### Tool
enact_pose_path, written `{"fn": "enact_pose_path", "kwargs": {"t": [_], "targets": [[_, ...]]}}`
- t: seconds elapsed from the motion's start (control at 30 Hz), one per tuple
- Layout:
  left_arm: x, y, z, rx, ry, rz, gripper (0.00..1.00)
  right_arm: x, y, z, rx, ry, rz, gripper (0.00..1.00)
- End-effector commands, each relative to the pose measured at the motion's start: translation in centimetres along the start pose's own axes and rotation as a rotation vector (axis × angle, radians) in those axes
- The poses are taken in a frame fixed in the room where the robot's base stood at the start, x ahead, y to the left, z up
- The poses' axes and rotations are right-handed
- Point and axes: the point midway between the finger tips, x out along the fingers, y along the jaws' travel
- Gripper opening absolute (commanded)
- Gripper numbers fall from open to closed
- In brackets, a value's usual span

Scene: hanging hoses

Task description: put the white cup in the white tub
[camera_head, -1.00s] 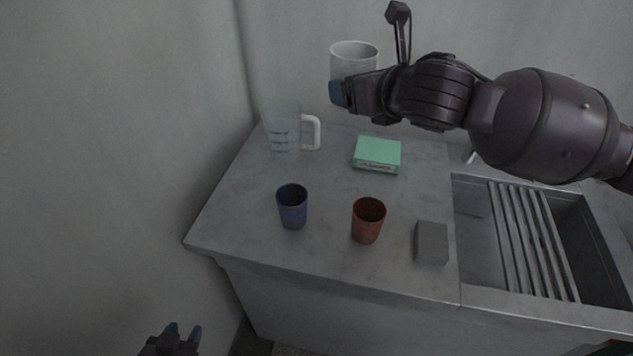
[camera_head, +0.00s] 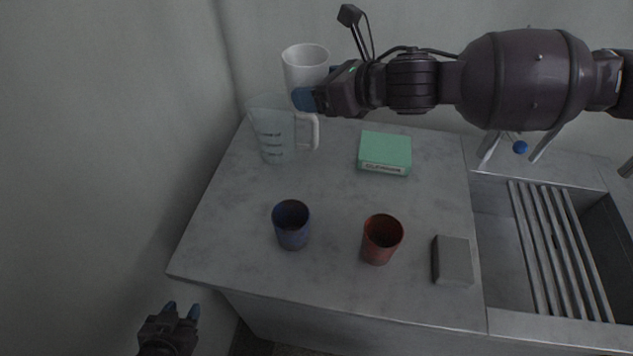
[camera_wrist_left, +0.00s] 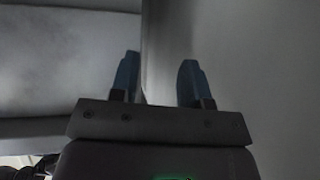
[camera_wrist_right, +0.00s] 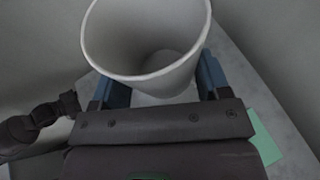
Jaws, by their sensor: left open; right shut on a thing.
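The white cup (camera_head: 305,68) is held in my right gripper (camera_head: 318,92), raised above the back of the counter. In the right wrist view the cup (camera_wrist_right: 150,40) stands between the two blue fingertips, its open mouth showing and its inside empty. My right gripper is shut on it. My left gripper (camera_head: 182,312) is low at the left, off the counter's front edge. Its fingers are apart and empty, and the left wrist view shows the same gap (camera_wrist_left: 160,82). I see no white tub in these views.
A clear measuring jug (camera_head: 275,135) stands under and left of the cup. A green box (camera_head: 385,152), blue cup (camera_head: 291,226), red cup (camera_head: 382,240) and grey block (camera_head: 453,261) are on the counter (camera_head: 335,290). A sink with a slatted rack (camera_head: 560,250) is at the right.

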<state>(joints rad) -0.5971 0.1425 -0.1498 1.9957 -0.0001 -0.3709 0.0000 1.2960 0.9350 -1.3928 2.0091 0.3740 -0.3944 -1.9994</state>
Motion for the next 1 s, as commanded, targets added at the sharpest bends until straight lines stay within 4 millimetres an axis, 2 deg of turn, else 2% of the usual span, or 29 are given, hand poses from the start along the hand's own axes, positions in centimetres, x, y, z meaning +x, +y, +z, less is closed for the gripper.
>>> {"fn": "enact_pose_path", "kwargs": {"t": [0.23,0.6,0.73,1.0], "targets": [[0.1,0.1,1.6,0.000,-0.024,0.000,0.43,2.1,-0.1,-5.1,0.010,0.005,0.001,0.41],[1.4,0.4,1.0,0.006,-0.002,0.008,0.43,5.1,-0.3,-12.2,0.010,0.004,0.000,0.41],[1.5,0.5,0.9,0.006,0.002,0.009,0.43,5.7,-0.4,-13.6,0.006,0.002,-0.001,0.41],[1.6,0.5,1.4,0.008,-0.008,0.010,0.43,6.2,-0.3,-15.0,0.005,0.002,-0.001,0.41]]}}
